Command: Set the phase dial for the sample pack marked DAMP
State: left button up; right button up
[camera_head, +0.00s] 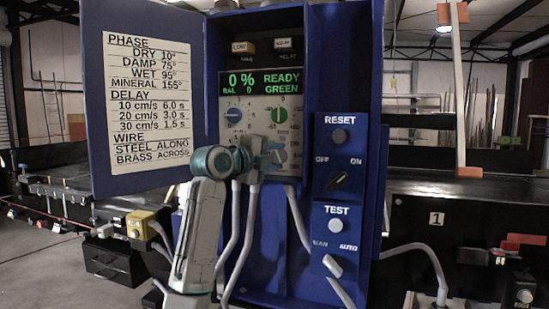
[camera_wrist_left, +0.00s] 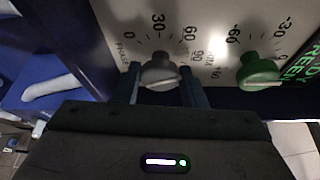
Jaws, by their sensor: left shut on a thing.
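The grey dial (camera_wrist_left: 160,68) is on the white control panel (camera_wrist_left: 122,16), beside a scale with marks including 30, 60 and 90. Small lettering by it seems to read PHASE. My left gripper (camera_wrist_left: 160,88) is shut on this dial, one finger on each side; it also shows at the panel in the head view (camera_head: 270,152). I cannot read the dial's exact setting. The chart (camera_head: 148,100) on the open blue door lists DAMP 75° under PHASE. The display (camera_head: 262,82) shows 0 %, BAL 0, READY and GREEN. My right gripper is out of view.
A green dial (camera_wrist_left: 260,70) is close beside the gripped one, and a blue dial (camera_head: 233,115) is at the panel's upper left. RESET (camera_head: 339,136) and TEST (camera_head: 337,226) buttons and two switches are to the right. Cables hang below the panel.

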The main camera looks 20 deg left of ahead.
pick_arm(q)
jog(key=shift+f, duration=0.15)
jog(key=o, duration=1)
jog(key=b+v, duration=0.4)
jog(key=v, duration=0.6)
jog(key=shift+s+a+b, duration=0.25)
jog(key=shift+s+b, duration=0.05)
jog(key=shift+s, duration=0.05)
